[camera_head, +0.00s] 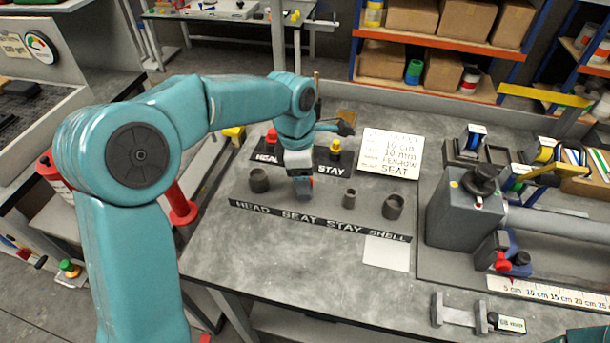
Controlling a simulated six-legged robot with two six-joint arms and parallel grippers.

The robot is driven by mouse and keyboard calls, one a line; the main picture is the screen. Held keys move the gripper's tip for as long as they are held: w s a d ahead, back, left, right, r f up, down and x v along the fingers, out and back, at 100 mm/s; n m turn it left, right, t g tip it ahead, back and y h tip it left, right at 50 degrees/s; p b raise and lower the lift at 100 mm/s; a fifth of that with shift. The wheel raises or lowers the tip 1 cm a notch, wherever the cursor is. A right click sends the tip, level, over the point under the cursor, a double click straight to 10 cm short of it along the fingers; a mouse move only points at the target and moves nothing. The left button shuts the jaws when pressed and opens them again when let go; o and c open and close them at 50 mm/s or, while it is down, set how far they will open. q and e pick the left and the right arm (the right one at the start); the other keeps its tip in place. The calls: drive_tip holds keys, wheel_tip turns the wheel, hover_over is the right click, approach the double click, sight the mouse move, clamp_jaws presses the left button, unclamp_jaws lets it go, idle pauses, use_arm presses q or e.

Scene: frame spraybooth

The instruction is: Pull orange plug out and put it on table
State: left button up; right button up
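My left gripper (304,192) points down over the grey table (235,262), at the SEAT place in the row of dark cups. Its fingertips are small and dark, and I cannot tell whether they are open or shut. A small orange-red patch (311,181) shows at the fingers; I cannot tell whether it is the orange plug or part of the gripper. The HEAD cup (259,180) is to the left, the STAY cup (349,198) and SHELL cup (392,207) to the right. The gripper hides the SEAT place. My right gripper is out of view.
Red (272,137) and yellow (335,150) plugs stand behind the cups. A white sign (390,153) reading SEAT stands behind. The front left tabletop is clear.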

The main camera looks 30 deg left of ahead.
use_arm(q)
drive_tip(key=c, duration=1.2)
drive_tip(key=shift+w+r+p, duration=0.15)
drive_tip(key=shift+r+p, duration=0.2)
drive_tip(key=shift+r, duration=0.05)
